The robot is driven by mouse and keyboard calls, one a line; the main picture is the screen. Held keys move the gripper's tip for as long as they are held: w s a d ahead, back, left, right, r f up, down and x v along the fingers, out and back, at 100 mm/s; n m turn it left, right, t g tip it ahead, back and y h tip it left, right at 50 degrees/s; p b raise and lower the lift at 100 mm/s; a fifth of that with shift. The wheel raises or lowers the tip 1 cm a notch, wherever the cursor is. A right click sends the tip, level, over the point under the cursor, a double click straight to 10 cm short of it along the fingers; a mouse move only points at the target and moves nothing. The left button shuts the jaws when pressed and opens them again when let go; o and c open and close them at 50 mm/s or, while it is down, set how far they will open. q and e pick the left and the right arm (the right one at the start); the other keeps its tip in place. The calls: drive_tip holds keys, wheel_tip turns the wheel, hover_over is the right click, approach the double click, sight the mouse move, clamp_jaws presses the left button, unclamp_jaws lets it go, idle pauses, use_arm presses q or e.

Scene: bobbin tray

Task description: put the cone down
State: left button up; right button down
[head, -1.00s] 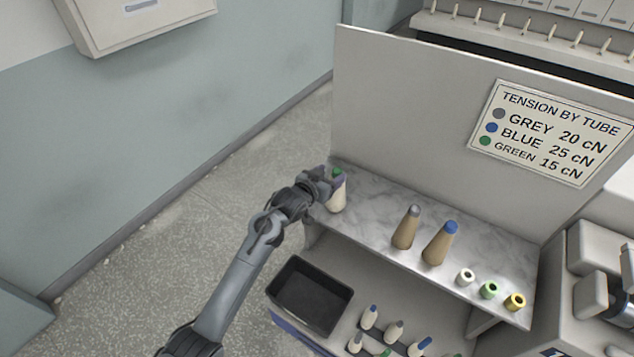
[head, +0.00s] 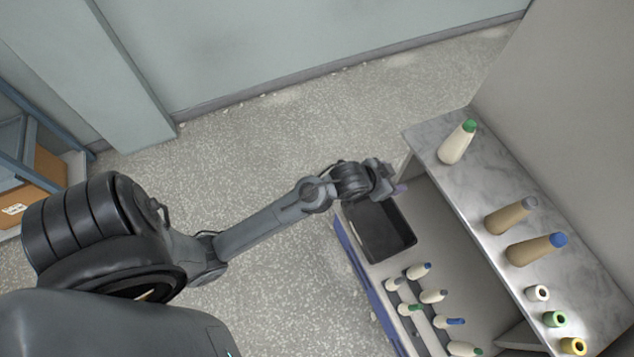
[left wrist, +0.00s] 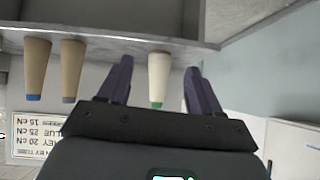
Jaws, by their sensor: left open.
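The cream cone with a green tip (head: 457,143) stands upright at the far end of the marble shelf (head: 440,124). My left gripper (head: 399,186) is open and empty, off the shelf's near side and apart from the cone. In the left wrist view, which is upside down, the cone (left wrist: 159,78) shows between the two spread fingers (left wrist: 157,84) but beyond them. My right gripper is out of view.
Two tan cones, one grey-tipped (head: 511,215) and one blue-tipped (head: 537,250), stand along the shelf, with white, green and yellow tubes past them. A black bin (head: 411,243) and several small bobbins lie below. A back panel (head: 570,130) borders the shelf.

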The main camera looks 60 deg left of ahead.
use_arm(q)
drive_tip(key=s+d+f+g, duration=0.1)
drive_tip(key=s+g, duration=0.2)
drive_tip(key=s, duration=0.9)
drive_tip(key=s+d+f+g, duration=0.1)
drive_tip(key=s+f+g, duration=0.1)
drive_tip(key=s, duration=1)
drive_tip(key=shift+s+g, duration=0.4)
drive_tip(key=shift+g, duration=0.3)
drive_tip(key=shift+r, duration=0.1)
wheel_tip(320, 180, up, 26)
drive_tip(key=p, duration=2.5)
drive_tip(key=shift+p, duration=0.4)
drive_tip(key=shift+f, duration=0.2)
